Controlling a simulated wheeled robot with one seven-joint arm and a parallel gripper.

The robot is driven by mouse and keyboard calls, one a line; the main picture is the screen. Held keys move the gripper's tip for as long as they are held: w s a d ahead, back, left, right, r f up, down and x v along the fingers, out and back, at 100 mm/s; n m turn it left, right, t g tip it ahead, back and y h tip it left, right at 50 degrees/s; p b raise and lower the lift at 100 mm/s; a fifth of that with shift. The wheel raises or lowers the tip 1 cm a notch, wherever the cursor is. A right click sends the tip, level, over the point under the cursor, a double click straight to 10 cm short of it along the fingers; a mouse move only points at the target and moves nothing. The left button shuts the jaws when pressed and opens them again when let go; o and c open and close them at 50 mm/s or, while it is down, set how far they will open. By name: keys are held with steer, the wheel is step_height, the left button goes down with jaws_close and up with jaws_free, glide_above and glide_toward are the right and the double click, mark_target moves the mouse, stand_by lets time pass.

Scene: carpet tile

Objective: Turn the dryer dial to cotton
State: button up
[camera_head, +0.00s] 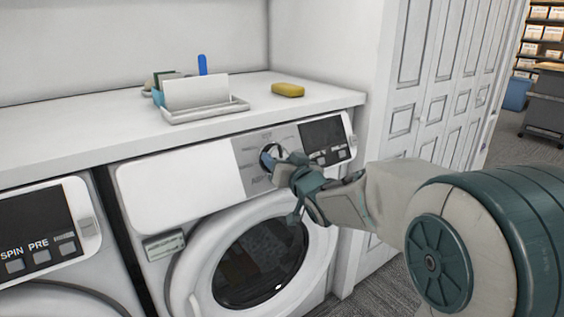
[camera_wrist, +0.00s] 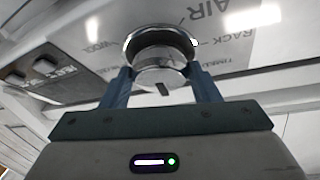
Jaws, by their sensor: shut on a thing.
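The dryer (camera_head: 180,188) stands under the white counter, with a round glass door and a grey control panel. Its dial (camera_head: 270,155) is at the middle of that panel, mostly hidden by my gripper in the head view. In the wrist view the silver round dial (camera_wrist: 160,55) sits between the two blue-grey fingers. My gripper (camera_head: 280,162) is shut on the dial, and its fingers (camera_wrist: 160,85) touch both sides. Labels around the dial read "AIR", "RACK" and "TIMED" in part. A cotton label and the dial's pointer cannot be made out.
A dark display with buttons (camera_head: 325,140) is right of the dial. A second machine (camera_head: 45,240) stands at left. On the counter (camera_head: 90,120) are a tray (camera_head: 205,112) with items and a yellow sponge (camera_head: 288,90). White panelled doors (camera_head: 440,80) stand at right.

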steer(key=m+h, duration=0.1)
steer(key=m, duration=0.1)
steer(key=m+h+b, duration=0.1)
steer(key=m, duration=0.2)
steer(key=shift+s+a+r+h, duration=0.1)
steer(key=shift+a+h, duration=0.1)
steer(key=shift+h, duration=0.1)
steer(key=shift+r+m+h+p, duration=0.1)
steer(key=shift+m+h+p, duration=0.55)
steer(key=shift+m, duration=1.05)
steer(key=shift+g+h, duration=0.3)
steer(key=shift+h, duration=0.05)
steer(key=o, duration=1)
steer(key=p+v, duration=0.1)
steer(key=v, duration=1.2)
steer(key=shift+s+d+p, duration=0.1)
steer(key=shift+s+p, duration=0.25)
steer(key=shift+p, duration=0.05)
